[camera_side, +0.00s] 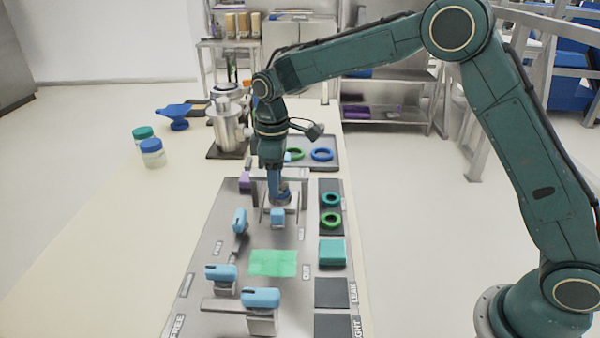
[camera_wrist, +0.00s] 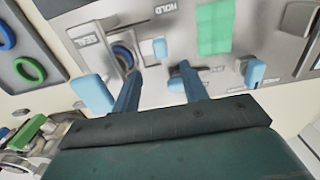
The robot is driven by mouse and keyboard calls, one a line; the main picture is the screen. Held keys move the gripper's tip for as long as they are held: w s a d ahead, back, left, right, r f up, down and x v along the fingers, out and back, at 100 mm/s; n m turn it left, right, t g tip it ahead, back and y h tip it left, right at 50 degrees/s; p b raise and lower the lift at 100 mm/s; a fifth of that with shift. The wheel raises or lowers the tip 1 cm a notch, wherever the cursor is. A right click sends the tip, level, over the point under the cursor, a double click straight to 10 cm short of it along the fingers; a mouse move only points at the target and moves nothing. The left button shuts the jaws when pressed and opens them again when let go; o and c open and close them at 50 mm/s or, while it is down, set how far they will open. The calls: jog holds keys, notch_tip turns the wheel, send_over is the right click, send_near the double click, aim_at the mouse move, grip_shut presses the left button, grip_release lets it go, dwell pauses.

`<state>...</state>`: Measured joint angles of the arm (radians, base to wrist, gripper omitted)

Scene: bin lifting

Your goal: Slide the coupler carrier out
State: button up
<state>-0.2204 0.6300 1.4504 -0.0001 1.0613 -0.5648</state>
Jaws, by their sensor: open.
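A grey metal carrier with a light blue knob (camera_side: 278,215) sits on the grey panel under my gripper, near the word HOLD. In the wrist view the same light blue knob (camera_wrist: 160,47) stands beside a blue ring in a grey holder (camera_wrist: 122,55); I take these to be the coupler carrier. My gripper (camera_side: 275,192) points down just behind the knob. In the wrist view its blue fingers (camera_wrist: 158,70) are apart, with the knob beyond and between the tips. Whether they touch anything is unclear. A green patch (camera_side: 273,263) lies in front, beside the word OUT.
Light blue handles (camera_side: 239,220), (camera_side: 220,272) and (camera_side: 261,298) stand on the panel's left and front. A dark tray with teal and green rings (camera_side: 331,219) and a teal block (camera_side: 332,251) lie right. Behind are a steel pot (camera_side: 230,125) and jars (camera_side: 152,152).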

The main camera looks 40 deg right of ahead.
aim_at(277, 211)
notch_tip(277, 211, down, 10)
jog(key=shift+r, duration=0.2)
dwell(0.4)
grip_shut()
